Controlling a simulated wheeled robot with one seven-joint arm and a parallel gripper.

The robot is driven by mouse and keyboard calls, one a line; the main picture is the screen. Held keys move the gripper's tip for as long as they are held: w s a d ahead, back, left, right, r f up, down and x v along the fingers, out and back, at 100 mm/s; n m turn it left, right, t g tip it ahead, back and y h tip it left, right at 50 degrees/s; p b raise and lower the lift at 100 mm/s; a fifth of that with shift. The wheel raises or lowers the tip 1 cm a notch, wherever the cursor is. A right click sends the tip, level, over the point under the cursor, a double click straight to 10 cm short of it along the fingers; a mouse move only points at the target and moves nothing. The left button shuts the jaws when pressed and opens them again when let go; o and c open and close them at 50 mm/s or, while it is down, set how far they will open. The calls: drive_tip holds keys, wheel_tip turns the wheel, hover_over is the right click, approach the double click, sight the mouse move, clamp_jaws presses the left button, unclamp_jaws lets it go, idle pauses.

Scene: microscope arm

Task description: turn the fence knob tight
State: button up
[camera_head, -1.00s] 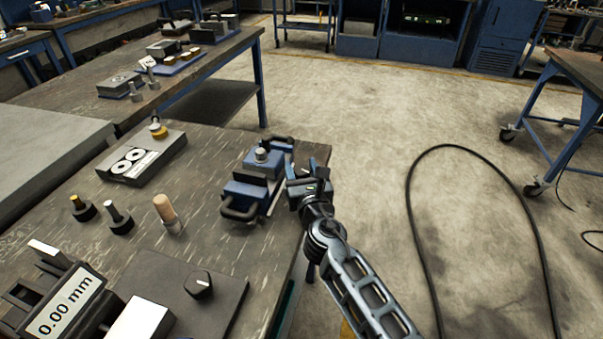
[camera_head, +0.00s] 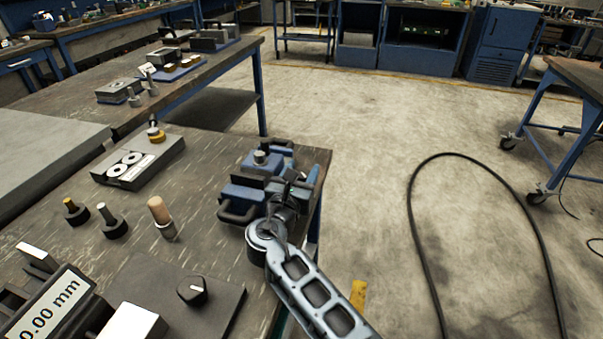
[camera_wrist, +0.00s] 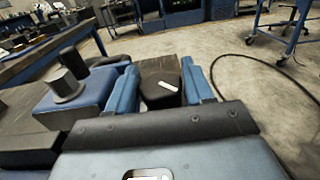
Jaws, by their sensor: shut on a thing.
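The fence knob is a black knob (camera_wrist: 165,92) with a white mark on top, seen in the wrist view between my two blue fingers. My gripper (camera_wrist: 162,82) is shut on it, one finger at each side. In the head view my gripper (camera_head: 290,188) is at the right side of the blue fixture (camera_head: 240,192), near the table's right edge. There my gripper and wrist hide the knob. The fixture has black handles and a grey post, which also shows in the wrist view (camera_wrist: 67,78) to the left of my fingers.
On the table (camera_head: 205,215) stand a block with two white dials (camera_head: 130,165), a wooden-tipped peg (camera_head: 160,215), two knobbed pegs, a dark plate with a black dial (camera_head: 193,290), and a readout box (camera_head: 50,308). Open floor with a cable (camera_head: 412,220) is to the right.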

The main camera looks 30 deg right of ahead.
sight(299, 179)
idle(0.3)
drive_tip(key=o, duration=1)
drive_tip(key=shift+c, duration=0.2)
drive_tip(key=shift+v, duration=3.9)
drive_tip(key=shift+c, duration=0.3)
